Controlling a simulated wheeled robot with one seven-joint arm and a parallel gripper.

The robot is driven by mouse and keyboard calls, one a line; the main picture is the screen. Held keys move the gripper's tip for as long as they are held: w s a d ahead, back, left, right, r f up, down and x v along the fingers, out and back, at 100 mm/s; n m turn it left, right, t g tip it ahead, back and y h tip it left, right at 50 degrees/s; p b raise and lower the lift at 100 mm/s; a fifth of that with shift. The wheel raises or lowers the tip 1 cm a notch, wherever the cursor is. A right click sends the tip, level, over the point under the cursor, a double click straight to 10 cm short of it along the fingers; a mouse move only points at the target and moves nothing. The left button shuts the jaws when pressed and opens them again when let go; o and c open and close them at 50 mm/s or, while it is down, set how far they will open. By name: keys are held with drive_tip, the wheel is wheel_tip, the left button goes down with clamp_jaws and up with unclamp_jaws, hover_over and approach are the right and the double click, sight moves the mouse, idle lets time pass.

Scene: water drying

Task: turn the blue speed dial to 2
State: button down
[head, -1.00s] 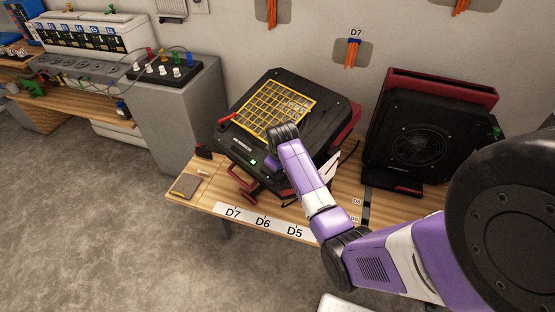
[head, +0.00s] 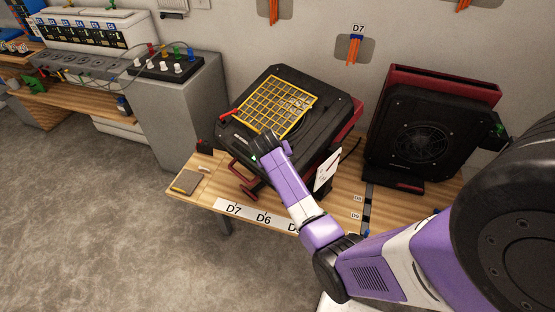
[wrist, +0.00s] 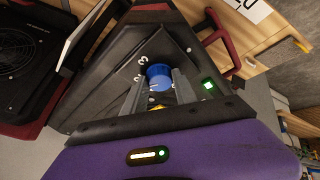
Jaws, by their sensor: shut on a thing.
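The blue speed dial (wrist: 158,73) sits on the black face of the tilted blower unit (wrist: 112,85), and shows in the wrist view. White numerals are printed beside it, one of them a 3. A pale mark shows on the dial, but I cannot tell which number it points to. My gripper (wrist: 159,84) has its two grey fingers on either side of the dial, shut on it. In the head view the black unit (head: 325,135) with a yellow grid stands on the wooden bench, and my wrist hides the dial.
A green lit button (wrist: 208,85) is close beside one finger. A red-handled lever (head: 226,117) is at the unit's left edge. A second black fan unit (head: 420,140) stands to the right. A small notepad (head: 187,181) lies at the bench's left end.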

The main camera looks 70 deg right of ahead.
idle(0.4)
drive_tip(key=c, duration=1)
unclamp_jaws()
drive_tip(key=w+v, duration=0.1)
drive_tip(key=v, duration=0.6)
drive_tip(key=shift+s+a+r, duration=0.3)
drive_tip(key=shift+s+r, duration=0.05)
drive_tip(key=shift+s, duration=0.15)
